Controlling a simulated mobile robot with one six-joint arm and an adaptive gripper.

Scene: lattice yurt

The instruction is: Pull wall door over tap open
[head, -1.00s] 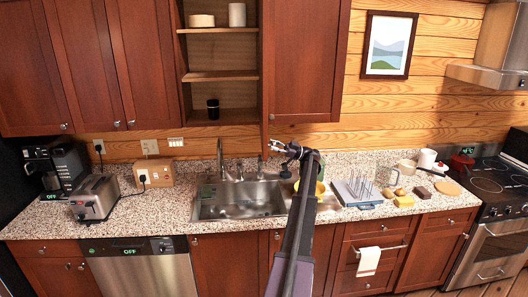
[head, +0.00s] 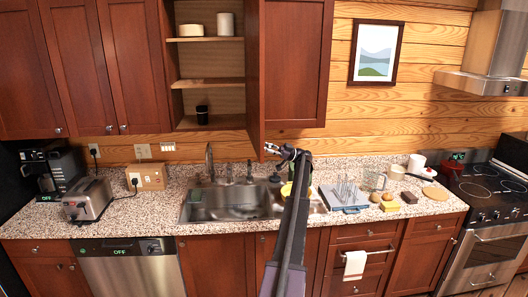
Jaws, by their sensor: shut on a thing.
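The wall door over the tap (head: 256,70) is a reddish-brown panel at the right side of an open-fronted cabinet (head: 209,83). It stands out from the wall and is seen nearly edge-on, so the shelves inside show. The tap (head: 209,160) rises at the sink below. My gripper (head: 270,149) is at the lower front corner of the door, shut on what seems to be its handle, which is too small and covered to make out. My arm reaches up to it from the bottom of the head view.
A closed wall cabinet (head: 296,65) adjoins on the right. Closed cabinets (head: 84,70) hang on the left. Below lie the sink (head: 236,204), a dish rack (head: 343,197), a toaster (head: 88,199) and other counter items. The floor is mostly out of view.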

